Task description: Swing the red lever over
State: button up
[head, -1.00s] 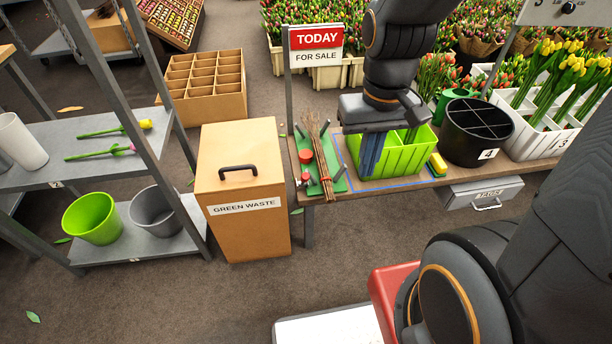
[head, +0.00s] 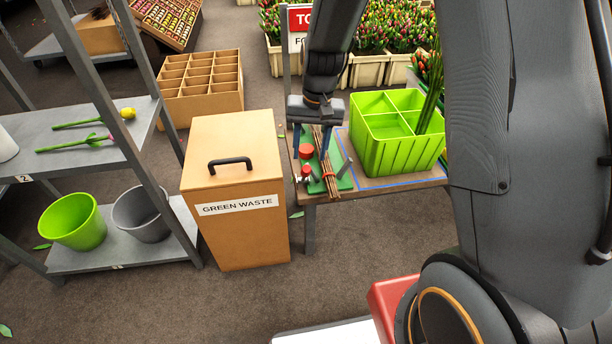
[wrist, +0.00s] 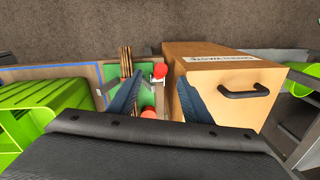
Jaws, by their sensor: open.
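A green board (head: 343,183) lies at the left end of the work table and carries small red parts. One is a wide round red piece (head: 306,151); the other is a smaller red piece (head: 306,170) on a metal fitting near the front edge. Two red parts also show in the wrist view, a red knob (wrist: 160,70) and one partly hidden by my wrist (wrist: 148,114). I cannot tell which is the lever's handle. My gripper (head: 311,149) is open, pointing down over the board, its fingers (wrist: 158,100) either side of the red parts. Contact is not clear.
A bundle of brown stems (head: 329,172) lies across the board beside my right finger. A green divided crate (head: 398,157) stands to the right on the table (head: 375,186). The tall green waste box (head: 237,235) stands close on the left. A grey shelf (head: 85,150) is further left.

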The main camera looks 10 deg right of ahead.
aim_at(306, 170)
jog(key=shift+w+a+f, duration=0.1)
jog(key=shift+w+f, duration=0.1)
jog(key=shift+f, duration=0.25)
jog(key=f, duration=0.7)
jog(key=shift+a+f+b, duration=0.1)
jog(key=shift+a+b, duration=0.25)
jog(key=shift+b, duration=0.05)
jog(key=shift+c, duration=0.3)
grip_shut()
